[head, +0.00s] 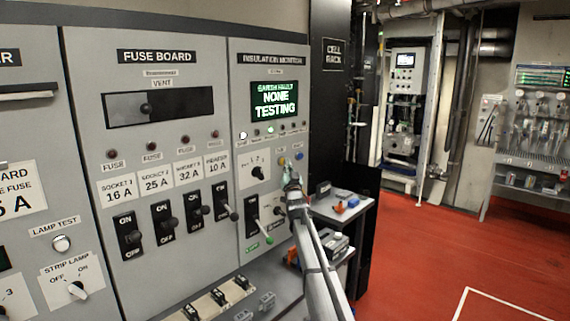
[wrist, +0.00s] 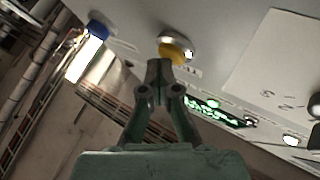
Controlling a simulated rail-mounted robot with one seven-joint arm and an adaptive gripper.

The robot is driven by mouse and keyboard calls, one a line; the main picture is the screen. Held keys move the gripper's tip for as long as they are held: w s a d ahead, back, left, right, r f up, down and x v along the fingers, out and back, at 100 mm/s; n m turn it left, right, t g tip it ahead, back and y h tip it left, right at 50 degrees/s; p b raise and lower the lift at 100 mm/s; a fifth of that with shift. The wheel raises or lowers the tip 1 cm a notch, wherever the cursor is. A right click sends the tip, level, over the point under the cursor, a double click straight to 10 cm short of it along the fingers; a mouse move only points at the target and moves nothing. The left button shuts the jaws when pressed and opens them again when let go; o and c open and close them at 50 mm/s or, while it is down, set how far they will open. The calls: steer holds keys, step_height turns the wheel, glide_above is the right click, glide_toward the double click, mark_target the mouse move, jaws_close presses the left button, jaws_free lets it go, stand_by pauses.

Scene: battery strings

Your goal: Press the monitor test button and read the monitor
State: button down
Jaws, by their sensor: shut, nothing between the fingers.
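The insulation monitor panel (head: 270,95) has a lit green display (head: 274,101); its top line looks like "EARTH FAULT", with "NONE" and "TESTING" below. A yellow button (head: 281,161) and a blue button (head: 299,156) sit below it, at the panel's right. My gripper (head: 290,178) is shut and empty just below these buttons in the head view. In the wrist view my shut fingertips (wrist: 158,64) are right at the yellow button (wrist: 174,51), overlapping its edge; I cannot tell whether they touch. The blue button (wrist: 97,28) is apart, to the left. The display (wrist: 212,112) shows at a slant.
The fuse board (head: 155,130) with its switch levers is left of the monitor. A rotary selector (head: 258,172) and a green-tipped lever (head: 268,239) are near my arm. A small bench (head: 343,212) with tools stands behind my arm. Red floor at right is open.

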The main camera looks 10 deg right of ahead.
steer(key=shift+w+a+f+b, duration=0.1)
steer(key=shift+w+a+b, duration=0.15)
steer(key=shift+b, duration=0.3)
steer(key=shift+w, duration=0.1)
steer(key=shift+b, duration=0.55)
steer(key=shift+s, duration=0.2)
steer(key=s+d+b, duration=0.1)
steer(key=s+d, duration=0.3)
steer(key=shift+s, duration=0.3)
stand_by(0.4)
stand_by(0.5)
